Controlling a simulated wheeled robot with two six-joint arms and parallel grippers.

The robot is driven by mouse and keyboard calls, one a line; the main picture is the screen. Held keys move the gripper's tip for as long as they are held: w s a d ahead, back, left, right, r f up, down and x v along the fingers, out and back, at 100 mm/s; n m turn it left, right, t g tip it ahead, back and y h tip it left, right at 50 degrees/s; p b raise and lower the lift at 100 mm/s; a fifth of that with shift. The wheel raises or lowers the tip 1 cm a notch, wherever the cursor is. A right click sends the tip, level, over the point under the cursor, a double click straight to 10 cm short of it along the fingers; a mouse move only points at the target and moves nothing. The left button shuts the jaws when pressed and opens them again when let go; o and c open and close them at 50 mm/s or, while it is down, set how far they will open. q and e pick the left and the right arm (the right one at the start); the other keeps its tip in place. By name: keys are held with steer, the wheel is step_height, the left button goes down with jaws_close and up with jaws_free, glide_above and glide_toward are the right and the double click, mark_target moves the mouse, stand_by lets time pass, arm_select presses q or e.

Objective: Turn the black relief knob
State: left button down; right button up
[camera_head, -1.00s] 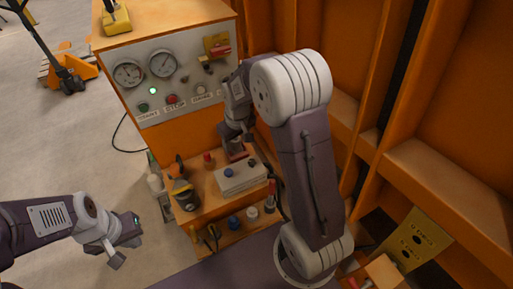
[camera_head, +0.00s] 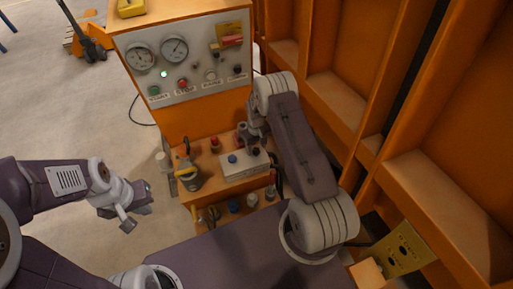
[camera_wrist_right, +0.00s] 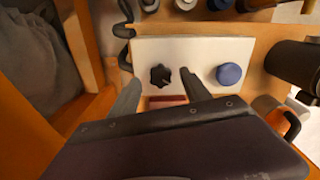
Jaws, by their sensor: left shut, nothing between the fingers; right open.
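A black lobed knob (camera_head: 256,151) stands on a white box (camera_head: 240,168), beside a blue knob (camera_head: 232,158). In the right wrist view the black knob (camera_wrist_right: 160,76) shows between the two fingers of my right gripper (camera_wrist_right: 161,80), which is open with one finger to each side. I cannot tell if either finger touches it. The blue knob (camera_wrist_right: 229,74) sits to its right. In the head view my right gripper (camera_head: 247,140) is at the back edge of the box. My left gripper (camera_head: 138,204) is shut and empty, left of the bench, away from the box.
A gauge panel (camera_head: 190,102) with lamps and buttons rises behind the bench. A yellow-and-black tool (camera_head: 187,176) and a red-topped item (camera_head: 214,144) stand left of the box. Orange wall ribs (camera_head: 335,98) close off the right.

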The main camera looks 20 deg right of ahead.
steer(key=shift+f, duration=0.55)
steer(key=shift+c, duration=1.2)
jaws_close()
steer(key=shift+m, duration=0.3)
steer(key=shift+f+m+b, duration=0.1)
steer(key=shift+m+b, duration=0.65)
steer(key=shift+m, duration=0.15)
steer(key=shift+m+b, duration=0.65)
steer(key=shift+m, duration=1.35)
